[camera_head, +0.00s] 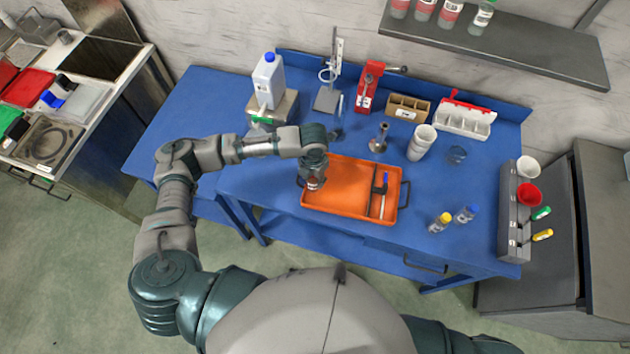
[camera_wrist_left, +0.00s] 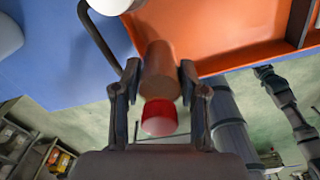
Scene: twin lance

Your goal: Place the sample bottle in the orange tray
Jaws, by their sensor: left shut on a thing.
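The sample bottle, brown with a red cap, is between the fingers of my left gripper (camera_wrist_left: 160,72) in the left wrist view; its brown body (camera_wrist_left: 158,64) and red cap (camera_wrist_left: 159,118) show there. In the head view my left gripper (camera_head: 313,180) is at the left end of the orange tray (camera_head: 340,168), and the bottle is mostly hidden by it. The tray also shows in the left wrist view (camera_wrist_left: 215,32), beyond the bottle. I cannot tell whether the bottle touches the tray floor. My right gripper is out of view.
Blue bench (camera_head: 260,185) is clear left of the tray.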

